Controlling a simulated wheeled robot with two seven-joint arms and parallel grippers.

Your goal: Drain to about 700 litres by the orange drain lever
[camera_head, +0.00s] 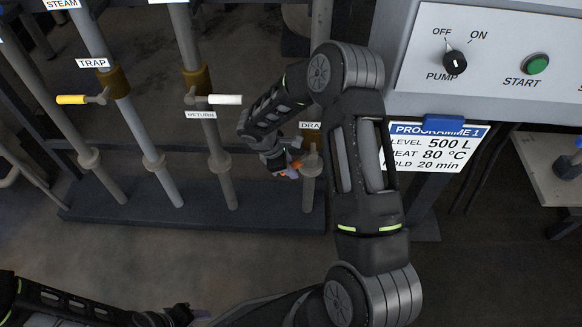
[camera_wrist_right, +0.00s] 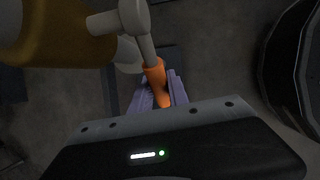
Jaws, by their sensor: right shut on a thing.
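The orange drain lever (camera_head: 295,168) is on the drain pipe, below a partly hidden label reading "DRA" (camera_head: 311,126). My right gripper (camera_head: 289,172) is at the lever. In the right wrist view the lever's orange grip (camera_wrist_right: 156,80) lies between the two pale purple fingers of my right gripper (camera_wrist_right: 158,92), which is shut on it. A grey stem joins the grip to the brass valve body (camera_wrist_right: 45,35). My left gripper (camera_head: 190,315) is low at the picture's bottom edge, away from the pipes; its jaws are too small and dark to judge. No litre gauge shows.
A yellow lever (camera_head: 72,100) is on the trap pipe and a white lever (camera_head: 226,99) on the return pipe, both left of my right arm. A panel (camera_head: 500,60) has a pump knob and green start button. A programme card (camera_head: 436,150) reads level 500 L.

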